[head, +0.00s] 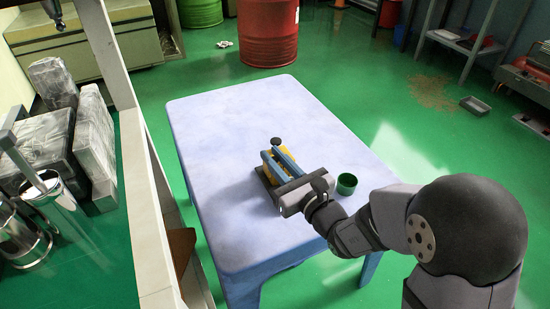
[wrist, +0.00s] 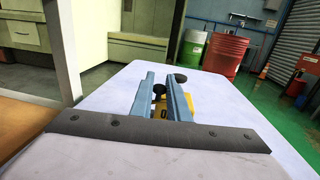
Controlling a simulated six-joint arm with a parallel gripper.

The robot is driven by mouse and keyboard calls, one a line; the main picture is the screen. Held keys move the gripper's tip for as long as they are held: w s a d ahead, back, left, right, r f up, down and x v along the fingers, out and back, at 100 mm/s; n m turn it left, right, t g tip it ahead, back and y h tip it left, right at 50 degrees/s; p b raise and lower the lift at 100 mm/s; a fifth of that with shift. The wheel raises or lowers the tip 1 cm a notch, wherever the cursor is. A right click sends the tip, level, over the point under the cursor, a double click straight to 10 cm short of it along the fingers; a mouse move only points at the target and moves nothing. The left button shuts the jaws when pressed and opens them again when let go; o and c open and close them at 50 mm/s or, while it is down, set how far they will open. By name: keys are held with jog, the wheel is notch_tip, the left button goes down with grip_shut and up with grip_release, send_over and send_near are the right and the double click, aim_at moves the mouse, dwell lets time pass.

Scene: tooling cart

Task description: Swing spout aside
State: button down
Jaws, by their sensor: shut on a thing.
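A yellow thing (wrist: 183,105) with a dark mark on its side sits on the table, largely hidden by my gripper. In the head view only a little of its yellow (head: 267,172) shows beside the fingers. My gripper (wrist: 161,86) reaches over it with two blue fingers, shut on a black knobbed part (wrist: 158,91) between them. A dark round disc (wrist: 181,77) shows just beyond the right finger; it also shows past the fingertips in the head view (head: 276,141). I cannot tell which part is the spout or how the parts join.
The pale blue table (head: 215,130) is mostly clear. A green cup (head: 347,185) stands to the right of my gripper, close to my arm. A white post and a shelf with wrapped boxes (head: 95,135) stand left of the table. A red drum (head: 268,35) stands behind it.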

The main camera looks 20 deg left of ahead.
jog(key=c, duration=1.7)
grip_release()
jog(key=shift+c, duration=0.2)
jog(key=shift+d, duration=0.1)
jog(key=v, duration=0.2)
jog(key=shift+s+d, duration=0.2)
jog(key=p, duration=0.2)
jog(key=s+d+p, duration=0.1)
jog(key=shift+r+p, duration=0.2)
jog(key=shift+p, duration=0.2)
jog(key=p+v, duration=0.8)
jog(key=p, duration=0.3)
jog(key=shift+p, duration=0.4)
